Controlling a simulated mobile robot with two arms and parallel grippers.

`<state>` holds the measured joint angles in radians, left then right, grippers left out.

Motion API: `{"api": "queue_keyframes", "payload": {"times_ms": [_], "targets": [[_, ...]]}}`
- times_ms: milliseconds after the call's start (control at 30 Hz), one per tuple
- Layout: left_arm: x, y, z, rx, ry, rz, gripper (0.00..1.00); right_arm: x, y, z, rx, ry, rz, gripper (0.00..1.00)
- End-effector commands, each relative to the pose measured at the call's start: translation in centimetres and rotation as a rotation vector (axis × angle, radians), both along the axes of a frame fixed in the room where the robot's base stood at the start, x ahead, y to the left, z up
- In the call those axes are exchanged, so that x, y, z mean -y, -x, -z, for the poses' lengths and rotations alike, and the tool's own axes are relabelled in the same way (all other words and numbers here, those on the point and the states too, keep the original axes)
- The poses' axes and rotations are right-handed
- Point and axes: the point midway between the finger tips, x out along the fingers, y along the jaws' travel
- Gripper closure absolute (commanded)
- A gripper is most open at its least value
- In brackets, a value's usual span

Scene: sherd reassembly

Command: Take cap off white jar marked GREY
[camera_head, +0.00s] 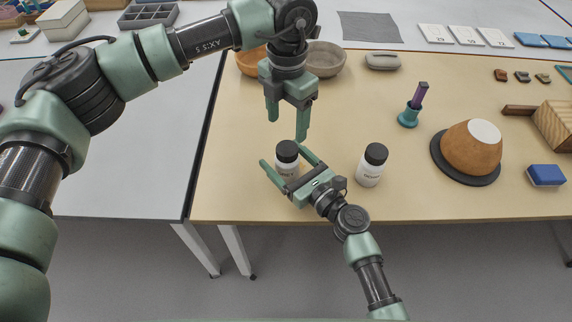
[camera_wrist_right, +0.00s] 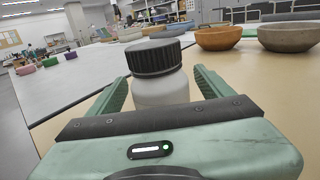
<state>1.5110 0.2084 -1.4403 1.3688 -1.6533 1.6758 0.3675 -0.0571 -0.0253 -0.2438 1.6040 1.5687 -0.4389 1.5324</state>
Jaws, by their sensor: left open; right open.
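A white jar with a black ribbed cap (camera_head: 287,151) stands upright near the front edge of the table. My right gripper (camera_head: 285,161) is open around its body, a finger on each side. In the right wrist view the jar (camera_wrist_right: 160,92) stands between the spread fingers with its cap on; no label text shows there. My left gripper (camera_head: 288,121) is open and empty, pointing down above this jar. A second white jar with a black cap (camera_head: 371,170) stands to the right, its label too small to read. I cannot tell which one is marked GREY.
A brown bowl-like piece (camera_head: 470,150) sits on a dark disc at the right. A purple-handled tool stands in a teal holder (camera_head: 409,117). A blue block (camera_head: 546,175) lies far right. Two bowls (camera_head: 325,60) stand behind my left gripper. The table between the jars and the teal holder is clear.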

Motion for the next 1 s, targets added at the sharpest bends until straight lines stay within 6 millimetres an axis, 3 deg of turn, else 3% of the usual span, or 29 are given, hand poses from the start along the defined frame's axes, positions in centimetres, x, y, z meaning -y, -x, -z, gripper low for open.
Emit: {"api": "queue_keyframes", "payload": {"times_ms": [200,467,567,767,1000], "targets": [[0.03,0.01,0.01,0.0,0.001,0.0,0.35,-1.02,-1.32,0.0,0.0,0.0,0.001,0.19],[0.05,0.02,0.01,0.0,0.001,0.001,0.35,-1.11,-1.4,0.03,0.0,0.001,0.001,0.19],[0.05,0.02,0.01,0.0,0.001,0.001,0.35,-1.11,-1.4,0.02,0.0,0.001,0.001,0.41],[0.05,0.02,0.01,0.0,0.001,0.001,0.35,-1.09,-1.39,0.02,0.0,0.001,0.0,0.97],[0.05,0.02,0.01,0.0,0.001,0.042,0.35,-1.09,-1.39,0.0,0.001,0.001,0.0,1.0]]}}
